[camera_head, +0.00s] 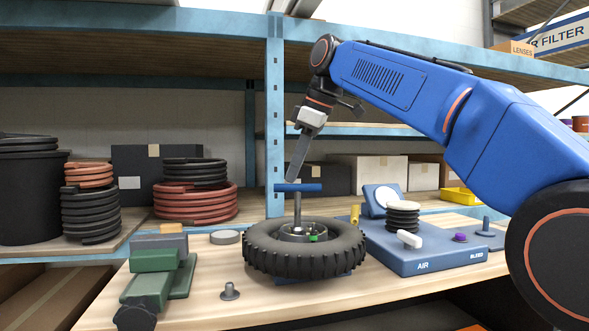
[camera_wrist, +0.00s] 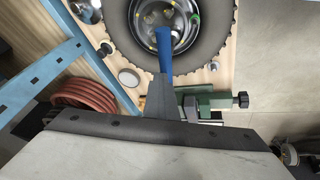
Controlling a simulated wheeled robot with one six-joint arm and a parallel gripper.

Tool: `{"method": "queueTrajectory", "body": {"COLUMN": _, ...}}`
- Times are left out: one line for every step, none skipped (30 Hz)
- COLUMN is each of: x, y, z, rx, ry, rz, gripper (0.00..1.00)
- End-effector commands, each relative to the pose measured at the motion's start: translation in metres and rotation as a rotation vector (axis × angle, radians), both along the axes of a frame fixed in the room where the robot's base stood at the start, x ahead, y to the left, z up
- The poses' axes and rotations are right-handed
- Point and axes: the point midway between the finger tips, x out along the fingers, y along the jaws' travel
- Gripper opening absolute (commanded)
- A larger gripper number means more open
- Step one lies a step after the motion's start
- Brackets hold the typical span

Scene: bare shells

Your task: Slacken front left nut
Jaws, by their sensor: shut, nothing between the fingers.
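A black tyre (camera_head: 262,258) lies flat on the bench around a metal hub (camera_head: 292,229); the tyre also shows in the wrist view (camera_wrist: 222,30). Inside the hub (camera_wrist: 181,42) are several small yellowish spots, perhaps nuts; which is the front left one I cannot tell. A T-shaped wrench with a blue crossbar (camera_head: 298,187) stands upright on the hub; its crossbar shows in the wrist view (camera_wrist: 164,50). Its lower end is hidden. My gripper (camera_head: 293,174) is shut and empty, its tip just above or beside the crossbar; contact is unclear. It also shows in the wrist view (camera_wrist: 162,82).
A green vise (camera_head: 155,265) stands left of the tyre, near a small grey peg (camera_head: 229,291) and a round grey disc (camera_head: 225,237). A blue shelf post (camera_head: 274,120) rises behind. Coiled hoses (camera_head: 195,203) lie behind left.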

Motion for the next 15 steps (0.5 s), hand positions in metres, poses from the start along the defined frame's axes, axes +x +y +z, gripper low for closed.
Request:
{"method": "queueTrajectory", "body": {"x": 0.004, "y": 0.001, "z": -0.01, "rx": -0.014, "ry": 0.022, "rz": -0.001, "gripper": 0.0}}
{"method": "queueTrajectory", "body": {"x": 0.004, "y": 0.0, "z": -0.01, "rx": -0.014, "ry": 0.022, "rz": -0.001, "gripper": 0.0}}
{"method": "queueTrajectory", "body": {"x": 0.004, "y": 0.0, "z": -0.009, "rx": -0.014, "ry": 0.022, "rz": -0.001, "gripper": 0.0}}
{"method": "queueTrajectory", "body": {"x": 0.004, "y": 0.0, "z": -0.008, "rx": -0.014, "ry": 0.022, "rz": -0.001, "gripper": 0.0}}
{"method": "queueTrajectory", "body": {"x": 0.004, "y": 0.0, "z": -0.008, "rx": -0.014, "ry": 0.022, "rz": -0.001, "gripper": 0.0}}
{"method": "queueTrajectory", "body": {"x": 0.004, "y": 0.001, "z": -0.007, "rx": -0.014, "ry": 0.022, "rz": -0.001, "gripper": 0.0}}
{"method": "queueTrajectory", "body": {"x": 0.004, "y": 0.0, "z": -0.006, "rx": -0.014, "ry": 0.022, "rz": -0.001, "gripper": 0.0}}
{"method": "queueTrajectory", "body": {"x": 0.004, "y": 0.001, "z": -0.005, "rx": -0.013, "ry": 0.021, "rz": -0.001, "gripper": 0.0}}
{"method": "queueTrajectory", "body": {"x": 0.004, "y": 0.0, "z": -0.004, "rx": -0.013, "ry": 0.021, "rz": -0.001, "gripper": 0.0}}
{"method": "queueTrajectory", "body": {"x": 0.003, "y": 0.001, "z": -0.004, "rx": -0.013, "ry": 0.021, "rz": -0.001, "gripper": 0.0}}
{"method": "queueTrajectory", "body": {"x": 0.003, "y": 0.001, "z": -0.003, "rx": -0.013, "ry": 0.019, "rz": -0.001, "gripper": 0.0}}
{"method": "queueTrajectory", "body": {"x": 0.003, "y": 0.001, "z": -0.002, "rx": -0.013, "ry": 0.019, "rz": -0.001, "gripper": 0.0}}
{"method": "queueTrajectory", "body": {"x": 0.003, "y": 0.001, "z": -0.001, "rx": -0.012, "ry": 0.018, "rz": -0.001, "gripper": 0.0}}
{"method": "queueTrajectory", "body": {"x": 0.003, "y": 0.001, "z": 0.0, "rx": -0.012, "ry": 0.018, "rz": -0.001, "gripper": 0.0}}
{"method": "queueTrajectory", "body": {"x": 0.003, "y": 0.001, "z": 0.001, "rx": -0.011, "ry": 0.017, "rz": -0.001, "gripper": 0.0}}
